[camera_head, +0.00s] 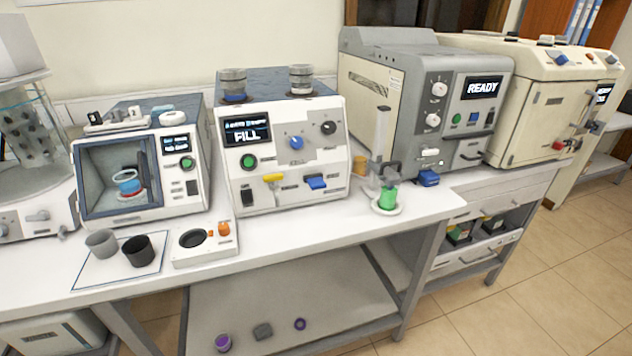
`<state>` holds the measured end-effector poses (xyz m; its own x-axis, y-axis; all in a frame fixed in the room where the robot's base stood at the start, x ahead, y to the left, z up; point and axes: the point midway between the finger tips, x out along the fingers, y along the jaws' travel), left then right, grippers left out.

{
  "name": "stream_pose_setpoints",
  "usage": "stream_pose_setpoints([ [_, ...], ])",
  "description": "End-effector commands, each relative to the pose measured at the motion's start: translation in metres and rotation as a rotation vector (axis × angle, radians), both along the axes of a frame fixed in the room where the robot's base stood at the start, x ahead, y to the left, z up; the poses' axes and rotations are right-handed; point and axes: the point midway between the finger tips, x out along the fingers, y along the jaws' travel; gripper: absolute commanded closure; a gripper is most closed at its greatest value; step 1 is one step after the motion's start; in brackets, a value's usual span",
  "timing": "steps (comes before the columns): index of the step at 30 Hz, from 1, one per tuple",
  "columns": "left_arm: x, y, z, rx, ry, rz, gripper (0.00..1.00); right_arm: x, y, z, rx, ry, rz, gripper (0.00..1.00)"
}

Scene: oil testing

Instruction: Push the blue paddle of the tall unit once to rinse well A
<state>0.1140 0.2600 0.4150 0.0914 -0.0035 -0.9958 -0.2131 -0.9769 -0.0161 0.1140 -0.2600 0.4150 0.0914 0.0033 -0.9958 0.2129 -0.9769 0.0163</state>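The tallest unit on the bench is a grey and cream machine (420,100) right of centre, with a screen reading READY. A blue paddle (428,178) sticks out low at its front. Beside it, a green cup (387,198) stands on a white round dish (386,210) under a grey fitting. Left of it, a white unit (285,140) has a screen reading FILL, two jars on top, a yellow paddle (273,178) and another blue paddle (316,183). I cannot read a well A label. Neither of my grippers is in view.
A white box unit with an open chamber (113,183) stands at the left. Two cups (138,251) rest on a mat near a small white plate device (204,245). The bench's front strip before the FILL unit (300,230) is clear. A cream cabinet (545,100) stands at the right.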

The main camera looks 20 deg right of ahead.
Motion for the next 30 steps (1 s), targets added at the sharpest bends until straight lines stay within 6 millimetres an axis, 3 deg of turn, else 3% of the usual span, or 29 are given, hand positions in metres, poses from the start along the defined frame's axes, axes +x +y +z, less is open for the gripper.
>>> stream_pose_setpoints([
  [5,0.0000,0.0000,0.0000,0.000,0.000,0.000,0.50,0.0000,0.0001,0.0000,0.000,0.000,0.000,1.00],
  [9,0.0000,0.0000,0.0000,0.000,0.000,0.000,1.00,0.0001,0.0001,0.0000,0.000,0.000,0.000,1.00],
  [30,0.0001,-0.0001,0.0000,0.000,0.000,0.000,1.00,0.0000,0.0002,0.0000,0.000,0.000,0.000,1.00],
])
